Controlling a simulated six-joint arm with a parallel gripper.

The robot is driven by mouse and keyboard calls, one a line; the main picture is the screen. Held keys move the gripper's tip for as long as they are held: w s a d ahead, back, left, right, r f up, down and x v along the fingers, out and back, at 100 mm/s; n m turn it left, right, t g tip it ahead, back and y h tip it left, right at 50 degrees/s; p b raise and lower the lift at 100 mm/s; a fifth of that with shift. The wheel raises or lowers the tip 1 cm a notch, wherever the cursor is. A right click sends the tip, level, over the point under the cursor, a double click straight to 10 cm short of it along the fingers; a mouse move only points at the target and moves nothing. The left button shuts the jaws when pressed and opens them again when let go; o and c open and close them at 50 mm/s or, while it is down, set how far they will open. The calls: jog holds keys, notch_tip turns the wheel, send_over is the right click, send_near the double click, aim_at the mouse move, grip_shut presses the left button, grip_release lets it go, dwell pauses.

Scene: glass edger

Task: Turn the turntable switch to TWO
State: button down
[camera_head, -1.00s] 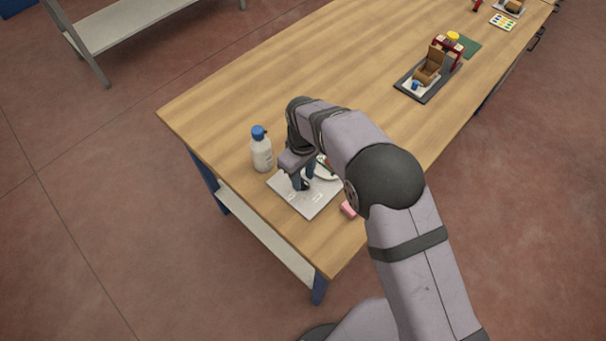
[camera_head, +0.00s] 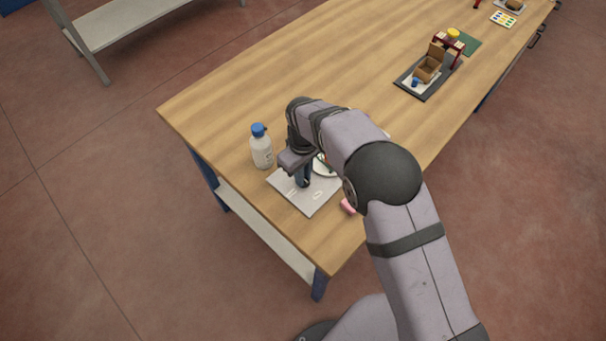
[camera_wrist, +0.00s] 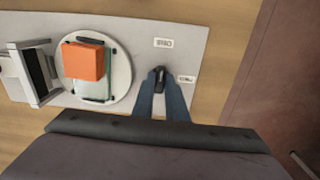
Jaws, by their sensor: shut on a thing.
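A black switch knob (camera_wrist: 159,82) stands on the light grey plate (camera_head: 311,205), between two small white labels. My gripper (camera_wrist: 160,78) is shut on the knob, with one blue finger on each side. In the head view my gripper (camera_head: 304,182) points down at the plate. One label (camera_wrist: 163,43) lies beyond the fingertips and another (camera_wrist: 186,78) lies to their right. Their lettering is too small to read surely. The round white turntable (camera_wrist: 121,82) is left of the fingers in the wrist view. It bears an orange block (camera_wrist: 84,61) and a clear glass pane (camera_wrist: 98,90).
A white bottle (camera_head: 261,152) with a blue cap stands close beside the plate. A pink object (camera_head: 347,206) lies by its right edge. A dark-and-grey fixture (camera_wrist: 35,75) is left of the turntable. A tray with a brown box (camera_head: 427,69) stands farther along the bench.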

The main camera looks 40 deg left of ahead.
jog(key=shift+m, duration=0.3)
jog(key=m+b, duration=0.2)
jog(key=m, duration=0.1)
jog(key=shift+m, duration=0.4)
jog(key=m+b, duration=0.1)
jog(key=m, duration=0.3)
jog(key=m+b, duration=0.1)
jog(key=m, duration=0.8)
jog(key=shift+b, duration=0.3)
jog(key=c, duration=1.8)
grip_release()
jog(key=shift+o, duration=0.2)
